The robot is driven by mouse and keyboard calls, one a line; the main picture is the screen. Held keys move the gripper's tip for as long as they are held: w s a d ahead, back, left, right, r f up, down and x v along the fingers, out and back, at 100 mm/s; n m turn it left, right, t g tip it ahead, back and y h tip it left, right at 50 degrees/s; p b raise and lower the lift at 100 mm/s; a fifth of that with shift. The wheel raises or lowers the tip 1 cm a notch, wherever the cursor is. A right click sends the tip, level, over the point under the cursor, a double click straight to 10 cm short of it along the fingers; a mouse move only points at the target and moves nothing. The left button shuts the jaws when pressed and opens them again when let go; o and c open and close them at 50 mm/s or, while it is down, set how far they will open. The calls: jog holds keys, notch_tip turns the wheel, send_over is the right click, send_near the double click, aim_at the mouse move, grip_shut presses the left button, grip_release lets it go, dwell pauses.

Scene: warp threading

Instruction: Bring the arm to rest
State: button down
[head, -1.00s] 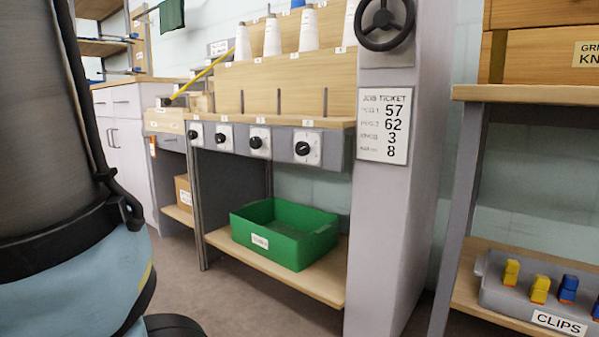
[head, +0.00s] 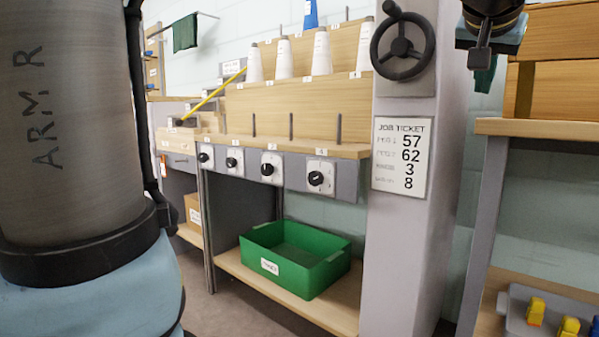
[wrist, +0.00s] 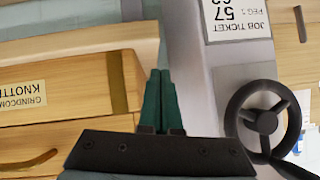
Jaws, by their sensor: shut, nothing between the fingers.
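My gripper (head: 484,80) hangs at the upper right of the head view, its dark green fingers pointing down. In the wrist view the two green fingers (wrist: 160,98) lie close together, shut, with nothing seen between them. My arm link marked "ARM R" (head: 62,130) fills the left of the head view. The links between it and the gripper are out of view. In the head view the fingers appear between the grey post (head: 411,260) and the wooden boxes (head: 565,90); I cannot tell the gap to either.
A black handwheel (head: 402,46) and a job ticket (head: 402,158) are on the post. White cones (head: 321,52) stand on the wooden rack, above a row of dials (head: 320,178). A green bin (head: 300,275) sits on the low shelf. A grey clips tray (head: 515,318) is lower right.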

jog(key=w+a+f+n+g+y+p, duration=0.25)
jog(key=w+a+f, duration=0.25)
jog(key=a+f, duration=0.5)
jog(key=w+a+f+n+g+y+p, duration=0.2)
jog(key=w+a+f+y+p, duration=0.15)
jog(key=a+f, duration=0.65)
jog(key=s+a+f+n+g+p, duration=0.25)
jog(key=s+a+f, duration=0.2)
jog(key=a, duration=0.45)
jog(key=s+a+f+n+g+p, duration=0.1)
jog(key=s+a+f+n+p, duration=0.25)
jog(key=a, duration=0.55)
notch_tip(320, 180, up, 38)
jog(key=m+p, duration=0.2)
jog(key=p, duration=3.4)
jog(key=shift+d+f+p, duration=0.2)
jog(key=shift+d+p, duration=0.1)
jog(key=shift+s, duration=0.1)
